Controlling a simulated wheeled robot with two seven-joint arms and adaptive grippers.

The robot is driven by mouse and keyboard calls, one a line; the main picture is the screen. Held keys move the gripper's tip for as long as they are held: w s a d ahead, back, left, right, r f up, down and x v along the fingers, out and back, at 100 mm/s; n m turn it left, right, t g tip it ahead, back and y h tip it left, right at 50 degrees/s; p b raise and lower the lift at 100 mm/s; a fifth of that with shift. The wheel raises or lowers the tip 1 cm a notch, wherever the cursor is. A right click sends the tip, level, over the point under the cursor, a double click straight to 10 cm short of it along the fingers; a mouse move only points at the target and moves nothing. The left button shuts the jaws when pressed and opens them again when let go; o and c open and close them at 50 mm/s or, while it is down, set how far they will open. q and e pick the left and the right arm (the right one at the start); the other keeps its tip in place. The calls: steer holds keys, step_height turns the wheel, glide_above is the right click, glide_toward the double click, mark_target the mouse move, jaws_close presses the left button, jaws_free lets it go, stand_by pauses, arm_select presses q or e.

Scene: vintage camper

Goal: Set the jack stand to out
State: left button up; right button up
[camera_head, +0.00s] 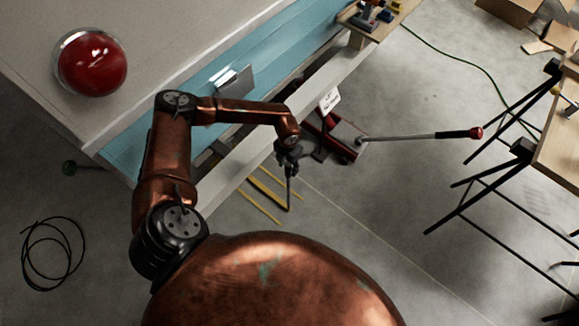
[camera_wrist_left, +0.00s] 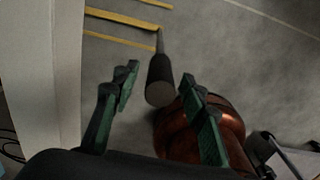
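My left gripper (camera_head: 289,158) points down beside the camper's lower edge. In the left wrist view its two green-padded fingers (camera_wrist_left: 160,76) are spread apart. A thin rod with a thick dark grip (camera_wrist_left: 160,82) lies between them, with a visible gap on each side. In the head view a thin dark rod (camera_head: 289,192) shows just below the gripper, above the yellow floor lines. It appears to be the jack stand's handle, but its base and setting cannot be made out. My right gripper is not in view.
A red floor jack (camera_head: 340,140) stands right of the gripper; its long handle (camera_head: 420,136) reaches right. The camper's pale lower rail (camera_head: 240,172) is close on the left. Black-legged trestles (camera_head: 490,180) stand at right. A cable coil (camera_head: 50,255) lies at left.

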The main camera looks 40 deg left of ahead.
arm_select(q)
steer(key=shift+f, duration=0.35)
steer(key=shift+c, duration=0.3)
jaws_close()
